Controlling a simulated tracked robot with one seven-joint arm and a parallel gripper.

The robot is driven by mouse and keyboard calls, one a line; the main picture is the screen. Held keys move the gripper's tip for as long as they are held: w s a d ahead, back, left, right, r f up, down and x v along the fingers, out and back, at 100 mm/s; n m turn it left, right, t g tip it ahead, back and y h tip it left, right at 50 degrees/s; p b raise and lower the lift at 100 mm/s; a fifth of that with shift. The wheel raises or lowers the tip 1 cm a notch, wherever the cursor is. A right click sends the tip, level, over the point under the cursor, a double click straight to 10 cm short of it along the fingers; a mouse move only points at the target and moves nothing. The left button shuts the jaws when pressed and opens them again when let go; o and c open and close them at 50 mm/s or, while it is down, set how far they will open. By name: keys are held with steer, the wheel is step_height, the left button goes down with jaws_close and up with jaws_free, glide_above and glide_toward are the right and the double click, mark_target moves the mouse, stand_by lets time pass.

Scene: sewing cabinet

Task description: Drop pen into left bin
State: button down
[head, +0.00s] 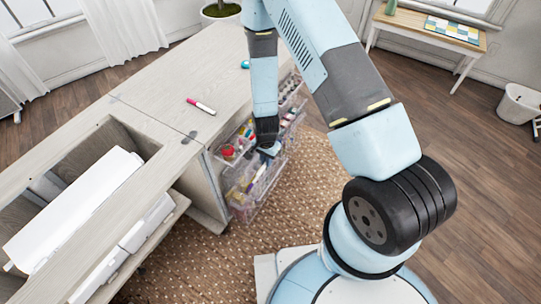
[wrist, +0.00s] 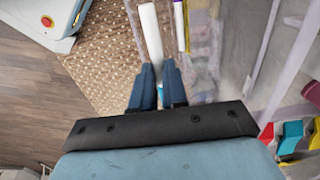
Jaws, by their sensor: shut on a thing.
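My gripper (head: 268,151) reaches down beside the clear plastic bins (head: 246,205) on the side of the cabinet. In the wrist view its two dark blue fingers (wrist: 158,82) are closed around the near end of a long, slim white thing (wrist: 150,32), which looks like a pen. A red and white marker pen (head: 201,106) lies on the cabinet top, apart from my gripper. Where the held thing's far end sits relative to the bins cannot be told.
The bins hold several small coloured items; a purple and yellow one (wrist: 181,25) is close to the right of my fingers. The cabinet top (head: 165,90) is mostly bare. A white machine (head: 75,205) sits in the cabinet opening. Patterned rug (head: 310,180) lies below.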

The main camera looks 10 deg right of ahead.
steer(key=shift+f, duration=2.25)
steer(key=c, duration=1.1)
jaws_free()
steer(key=shift+r, duration=0.15)
step_height(320, 180, up, 13)
steer(key=shift+r, duration=0.2)
